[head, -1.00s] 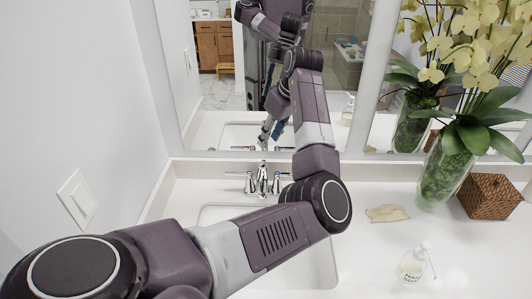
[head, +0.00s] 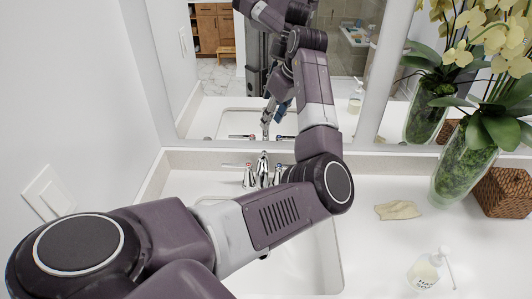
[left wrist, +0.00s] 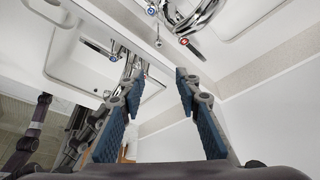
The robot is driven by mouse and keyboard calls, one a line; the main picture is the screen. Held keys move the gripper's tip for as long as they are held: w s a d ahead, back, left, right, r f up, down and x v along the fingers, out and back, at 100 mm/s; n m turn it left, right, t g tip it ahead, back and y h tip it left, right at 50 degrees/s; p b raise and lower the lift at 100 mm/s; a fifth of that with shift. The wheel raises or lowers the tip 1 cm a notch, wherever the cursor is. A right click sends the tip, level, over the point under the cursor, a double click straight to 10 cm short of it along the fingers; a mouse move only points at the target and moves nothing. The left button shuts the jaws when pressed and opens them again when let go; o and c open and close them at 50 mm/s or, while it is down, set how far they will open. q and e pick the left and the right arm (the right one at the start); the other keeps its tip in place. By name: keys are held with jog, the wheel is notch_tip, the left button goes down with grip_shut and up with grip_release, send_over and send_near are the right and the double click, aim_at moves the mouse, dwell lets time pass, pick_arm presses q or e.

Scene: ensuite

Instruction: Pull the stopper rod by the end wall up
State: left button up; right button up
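The chrome faucet (head: 262,170) stands behind the sink basin, in front of the mirror; it also shows at the top of the left wrist view (left wrist: 195,15). A thin rod with a small knob, which looks like the stopper rod (left wrist: 158,42), shows beside the faucet in the left wrist view; I cannot make it out in the head view. My left gripper (head: 268,122) hangs above and behind the faucet, partly hidden by my wrist. In the left wrist view its blue-padded fingers (left wrist: 157,82) are apart and empty, the rod knob showing beyond the gap. My right gripper is in no view.
The mirror (head: 215,75) behind the counter repeats the faucet and my arm. A white wall with a switch plate (head: 47,193) stands at the left.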

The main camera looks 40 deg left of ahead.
pick_arm(q)
jog(key=b, duration=0.5)
send_near(265, 152)
jog(key=p+x, duration=0.1)
jog(key=x, duration=0.7)
jog(key=shift+s+a+r+p, duration=0.1)
jog(key=shift+p, duration=0.25)
jog(key=shift+f, duration=0.2)
jog(key=shift+c, duration=0.4)
grip_shut()
